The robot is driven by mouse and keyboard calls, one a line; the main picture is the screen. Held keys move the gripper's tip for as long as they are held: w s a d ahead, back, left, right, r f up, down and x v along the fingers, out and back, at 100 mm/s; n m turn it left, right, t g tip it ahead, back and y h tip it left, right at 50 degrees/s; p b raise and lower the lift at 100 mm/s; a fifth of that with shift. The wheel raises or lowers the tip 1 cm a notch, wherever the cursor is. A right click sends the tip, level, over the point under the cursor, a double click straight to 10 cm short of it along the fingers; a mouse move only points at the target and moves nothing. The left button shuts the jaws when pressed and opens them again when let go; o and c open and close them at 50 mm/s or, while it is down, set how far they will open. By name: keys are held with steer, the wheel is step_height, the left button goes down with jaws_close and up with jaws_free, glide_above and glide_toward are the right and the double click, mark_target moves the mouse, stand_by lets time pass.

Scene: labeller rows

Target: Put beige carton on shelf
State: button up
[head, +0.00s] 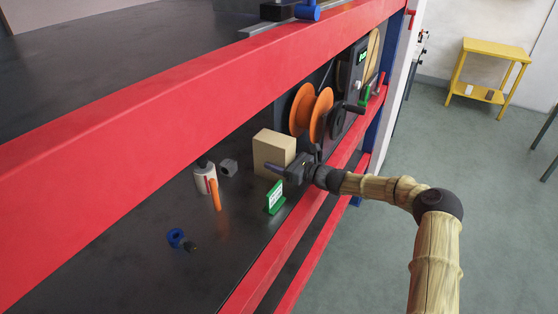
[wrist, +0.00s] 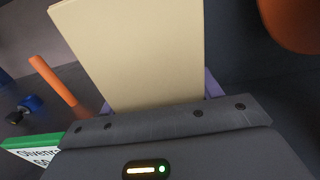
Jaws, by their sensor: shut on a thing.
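The beige carton (head: 273,150) is an upright box over the dark shelf board (head: 150,255), behind the red front beam. My gripper (head: 284,166) reaches in over the beam from the right and is shut on the carton. In the wrist view the carton (wrist: 135,50) rises between the fingers, which show as small purple edges on both sides.
A green and white label sign (head: 275,197) stands just left of my gripper. Orange spool flanges (head: 302,110) stand close behind the carton.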

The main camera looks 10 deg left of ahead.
steer(key=o, duration=1.7)
steer(key=shift+r, duration=0.15)
steer(key=b+v, duration=0.3)
steer(key=v, duration=0.9)
steer(key=shift+s, duration=0.1)
